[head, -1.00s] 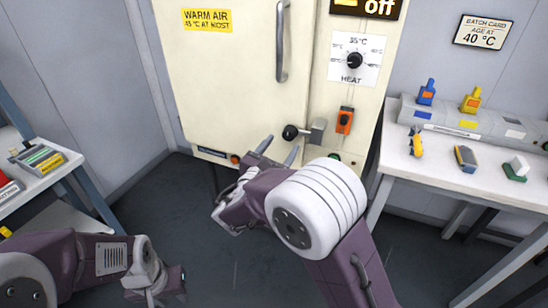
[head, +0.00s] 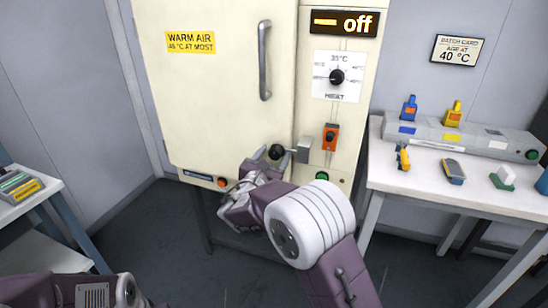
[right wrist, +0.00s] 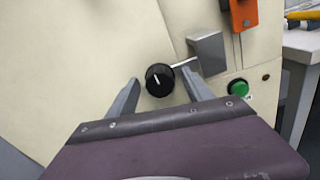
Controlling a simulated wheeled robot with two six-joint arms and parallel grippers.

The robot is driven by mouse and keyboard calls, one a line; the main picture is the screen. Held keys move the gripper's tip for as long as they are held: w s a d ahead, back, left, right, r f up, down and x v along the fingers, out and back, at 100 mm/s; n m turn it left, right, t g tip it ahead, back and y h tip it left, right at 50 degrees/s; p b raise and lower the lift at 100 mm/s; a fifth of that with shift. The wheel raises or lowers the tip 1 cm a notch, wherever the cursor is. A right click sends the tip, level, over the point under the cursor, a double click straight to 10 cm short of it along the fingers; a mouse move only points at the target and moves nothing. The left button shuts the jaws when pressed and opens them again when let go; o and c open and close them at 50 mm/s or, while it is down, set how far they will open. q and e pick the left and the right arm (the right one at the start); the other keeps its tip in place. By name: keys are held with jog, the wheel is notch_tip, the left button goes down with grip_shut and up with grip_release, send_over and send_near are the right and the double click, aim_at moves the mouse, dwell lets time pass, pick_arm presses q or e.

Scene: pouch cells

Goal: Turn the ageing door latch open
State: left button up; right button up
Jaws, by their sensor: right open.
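The ageing door latch is a round black knob (head: 276,152) low on the cream cabinet door (head: 215,90). In the right wrist view the knob (right wrist: 159,80) has a white mark, and a thin metal bar runs from it up and right to a grey catch block (right wrist: 208,53). That block (head: 303,150) also shows in the head view. My right gripper (right wrist: 161,84) is open, with one finger on each side of the knob; I cannot tell whether they touch it. The door looks shut. My left arm shows at the bottom left, its fingers out of frame.
Right of the latch are an orange switch (head: 331,137), a green button (head: 322,173) and the heat dial (head: 337,77). The display (head: 340,22) reads "off". A door handle (head: 265,60) stands above. A white bench (head: 440,185) is at right, a side table (head: 30,197) at left.

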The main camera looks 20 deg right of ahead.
grip_shut()
jog(key=shift+f+m+b, duration=0.15)
jog(key=shift+m+b, duration=0.15)
jog(key=shift+b, duration=0.3)
jog(key=m+b, duration=1.2)
jog(key=b, duration=0.5)
jog(key=shift+f+m, duration=0.15)
jog(key=shift+m, duration=0.25)
jog(key=m+b, duration=0.3)
jog(key=shift+r+m+b, duration=0.2)
jog(key=shift+m+b, duration=0.3)
jog(key=shift+m, duration=0.2)
